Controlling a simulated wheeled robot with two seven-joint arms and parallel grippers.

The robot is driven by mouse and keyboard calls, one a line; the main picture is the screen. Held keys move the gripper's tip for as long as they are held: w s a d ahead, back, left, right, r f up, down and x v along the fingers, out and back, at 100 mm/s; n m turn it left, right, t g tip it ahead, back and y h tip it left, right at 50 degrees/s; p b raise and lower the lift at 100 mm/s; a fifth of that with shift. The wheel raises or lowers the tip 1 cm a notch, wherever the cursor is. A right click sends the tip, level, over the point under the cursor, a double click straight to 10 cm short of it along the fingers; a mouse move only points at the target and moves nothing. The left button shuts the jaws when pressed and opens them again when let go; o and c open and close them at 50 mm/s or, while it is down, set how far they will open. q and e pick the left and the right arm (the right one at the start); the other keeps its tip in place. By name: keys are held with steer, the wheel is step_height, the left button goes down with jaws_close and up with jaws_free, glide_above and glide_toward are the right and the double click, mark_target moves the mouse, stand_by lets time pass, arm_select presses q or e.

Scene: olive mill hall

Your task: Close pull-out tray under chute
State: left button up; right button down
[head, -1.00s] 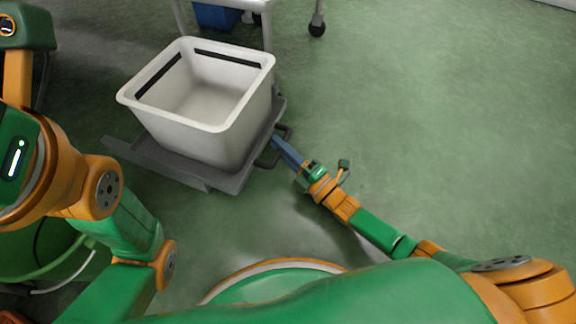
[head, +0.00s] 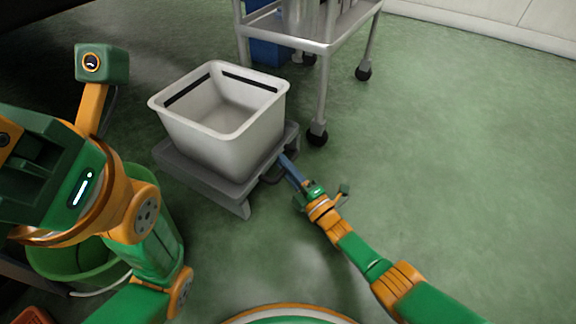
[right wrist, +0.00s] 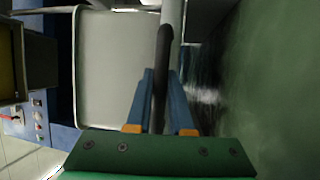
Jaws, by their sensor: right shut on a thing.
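The grey pull-out tray (head: 181,167) carries a white open bin (head: 205,148), which looks empty. The tray's dark handle (head: 273,179) is on its right side; in the right wrist view the handle (right wrist: 162,70) runs as a bar between the blue fingers. My right gripper (head: 286,162) is shut on this handle, and it also shows in the right wrist view (right wrist: 161,78). My left gripper's body (head: 40,170) is at the left edge, away from the tray; its fingers cannot be seen. The chute cannot be made out.
A metal trolley (head: 318,42) on casters stands close behind and right of the bin, with a blue container (head: 268,50) beneath it. A green bucket (head: 75,262) is at the lower left, partly behind my left arm. The floor on the right is clear.

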steer(key=shift+a, duration=0.1)
steer(key=c, duration=0.8)
jaws_free()
steer(key=shift+a, duration=0.1)
steer(key=shift+s+d+p, duration=0.25)
steer(key=shift+s+p, duration=0.1)
steer(key=shift+p, duration=0.1)
steer(key=p+v, duration=0.2)
steer(key=v, duration=0.3)
steer(key=shift+s+d, duration=0.25)
steer(key=shift+s, duration=0.1)
steer(key=shift+s+d+f, duration=0.1)
steer(key=shift+s, duration=0.05)
